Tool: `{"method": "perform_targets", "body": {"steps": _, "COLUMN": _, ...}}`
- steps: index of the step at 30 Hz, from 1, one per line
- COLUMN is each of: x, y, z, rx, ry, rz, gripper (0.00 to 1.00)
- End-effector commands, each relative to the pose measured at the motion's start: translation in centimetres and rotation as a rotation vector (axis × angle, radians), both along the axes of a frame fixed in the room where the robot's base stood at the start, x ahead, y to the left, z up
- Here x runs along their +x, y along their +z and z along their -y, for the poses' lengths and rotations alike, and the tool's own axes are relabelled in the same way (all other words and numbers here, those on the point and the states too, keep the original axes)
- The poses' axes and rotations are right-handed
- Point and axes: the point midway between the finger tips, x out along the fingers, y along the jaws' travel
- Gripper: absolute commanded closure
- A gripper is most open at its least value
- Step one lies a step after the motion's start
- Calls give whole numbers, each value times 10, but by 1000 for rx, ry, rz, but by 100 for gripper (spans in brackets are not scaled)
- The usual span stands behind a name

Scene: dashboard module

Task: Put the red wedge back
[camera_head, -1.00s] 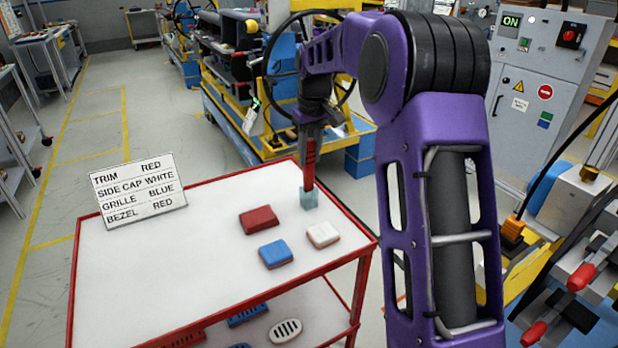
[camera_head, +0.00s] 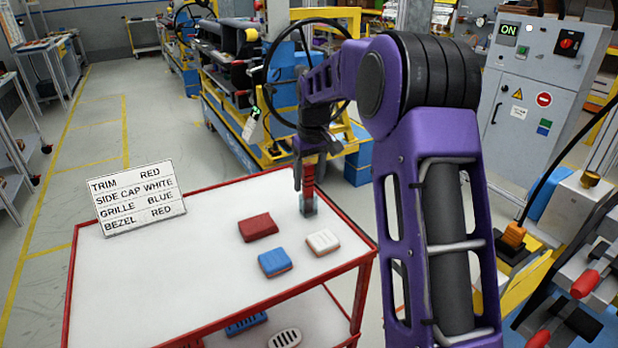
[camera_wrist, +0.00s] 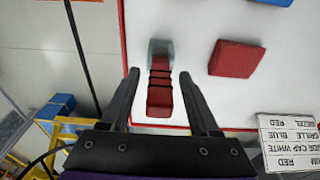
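The red wedge (camera_head: 309,176), a slim red upright piece with dark bands, stands in a grey-blue translucent block (camera_head: 308,206) near the far right edge of the white-topped cart (camera_head: 150,270). In the wrist view the wedge (camera_wrist: 160,95) shows between my fingers, with the block (camera_wrist: 160,48) beyond it. My gripper (camera_wrist: 158,76) is open, with a gap visible on both sides of the wedge. In the head view my gripper (camera_head: 310,158) points down over the wedge's top. Contact is not visible.
A red block (camera_head: 258,226), a blue block (camera_head: 274,262) and a white block (camera_head: 322,241) lie near the wedge. A sign (camera_head: 139,200) stands at the cart's left. The cart top's front left is clear. More parts lie on the lower shelf.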

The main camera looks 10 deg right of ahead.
Motion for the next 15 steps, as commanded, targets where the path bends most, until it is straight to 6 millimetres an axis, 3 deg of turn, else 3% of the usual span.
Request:
{"method": "perform_targets", "body": {"steps": 8, "x": 0, "y": 3, "z": 0, "rx": 0, "ry": 0, "rz": 1, "gripper": 38}}
{"method": "perform_targets", "body": {"steps": 11, "x": 0, "y": 13, "z": 0, "rx": 0, "ry": 0, "rz": 3, "gripper": 38}}
{"method": "perform_targets", "body": {"steps": 15, "x": -3, "y": 40, "z": 2, "rx": -1, "ry": 0, "rz": 4, "gripper": 38}}
